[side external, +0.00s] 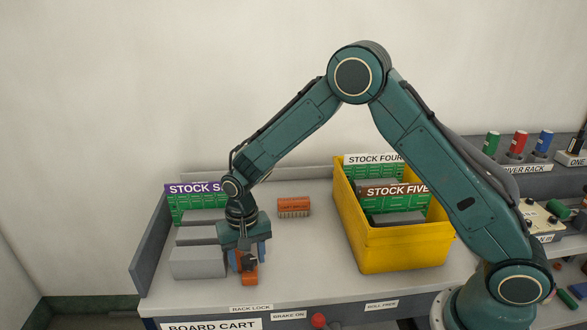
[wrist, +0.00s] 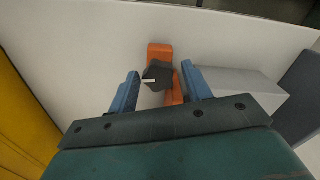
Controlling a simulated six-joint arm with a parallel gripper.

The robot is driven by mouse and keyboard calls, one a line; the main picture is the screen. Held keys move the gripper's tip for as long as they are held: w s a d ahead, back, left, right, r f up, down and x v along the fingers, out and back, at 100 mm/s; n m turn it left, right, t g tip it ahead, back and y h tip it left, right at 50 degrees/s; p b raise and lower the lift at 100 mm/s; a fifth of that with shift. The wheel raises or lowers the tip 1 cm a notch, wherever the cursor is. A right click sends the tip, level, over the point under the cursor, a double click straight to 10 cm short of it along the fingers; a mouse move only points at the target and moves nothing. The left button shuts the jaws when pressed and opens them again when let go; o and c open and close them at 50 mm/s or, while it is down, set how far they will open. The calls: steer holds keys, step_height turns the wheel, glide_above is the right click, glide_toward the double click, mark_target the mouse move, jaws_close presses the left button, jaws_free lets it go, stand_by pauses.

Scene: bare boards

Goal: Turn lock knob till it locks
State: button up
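The lock knob (wrist: 161,73) is dark, lobed and has a white pointer mark that points left in the wrist view. It sits on an orange lock body (wrist: 160,50), part of which runs down behind the knob. My gripper (wrist: 160,69) is open, with one blue finger on each side of the knob. A gap shows between the knob and each finger. My gripper (side external: 248,254) points down over the lock in the side view.
Grey blocks (side external: 198,263) stand just left of my gripper, near the green boards (side external: 190,206). An orange connector part (side external: 293,207) lies behind on the cart top. A yellow bin (side external: 401,248) of boards stands right. A "RACK LOCK" label (side external: 251,309) is on the front edge.

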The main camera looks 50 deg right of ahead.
mark_target(248, 260)
steer(key=shift+o, duration=0.3)
steer(key=shift+w+d, duration=0.15)
steer(key=shift+d, duration=0.05)
steer(key=shift+r, duration=3)
steer(key=shift+r, duration=0.15)
step_height(248, 260, up, 14)
steer(key=shift+f, duration=0.2)
